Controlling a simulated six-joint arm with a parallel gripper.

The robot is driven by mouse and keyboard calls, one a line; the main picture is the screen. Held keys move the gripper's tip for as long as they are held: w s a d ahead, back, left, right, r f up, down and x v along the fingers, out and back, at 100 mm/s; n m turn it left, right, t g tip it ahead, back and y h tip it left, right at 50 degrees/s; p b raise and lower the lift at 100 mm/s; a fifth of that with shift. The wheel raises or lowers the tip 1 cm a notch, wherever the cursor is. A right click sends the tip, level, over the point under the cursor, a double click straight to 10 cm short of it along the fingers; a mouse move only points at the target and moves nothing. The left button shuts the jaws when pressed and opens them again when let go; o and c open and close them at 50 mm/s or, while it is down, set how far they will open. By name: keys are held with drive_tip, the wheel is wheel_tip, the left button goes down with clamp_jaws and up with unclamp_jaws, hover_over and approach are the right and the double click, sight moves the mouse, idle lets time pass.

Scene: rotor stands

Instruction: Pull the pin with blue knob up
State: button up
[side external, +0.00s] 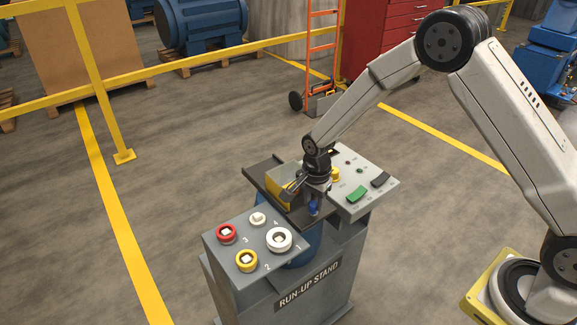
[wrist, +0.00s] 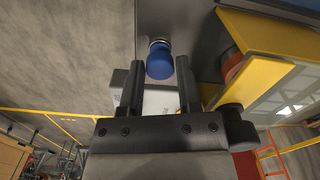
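The pin with the blue knob (wrist: 160,62) shows at the top centre of the wrist view, with a pale collar at its upper end. My gripper (wrist: 160,75) is open, with one dark finger on each side of the knob in that picture. I cannot tell how deep the knob sits between the fingertips, and no contact shows. In the side view the blue knob (side external: 313,208) is small, at the front edge of the stand's dark plate, just below my gripper (side external: 305,190).
The run-up stand (side external: 335,267) carries a panel with red (side external: 226,233), yellow (side external: 246,261) and white knobs (side external: 279,239). A yellow guard (side external: 281,188) stands close beside my gripper. A second panel with a green switch (side external: 357,194) lies to the right. Open floor surrounds the stand.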

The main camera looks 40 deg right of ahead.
clamp_jaws()
idle(1.1)
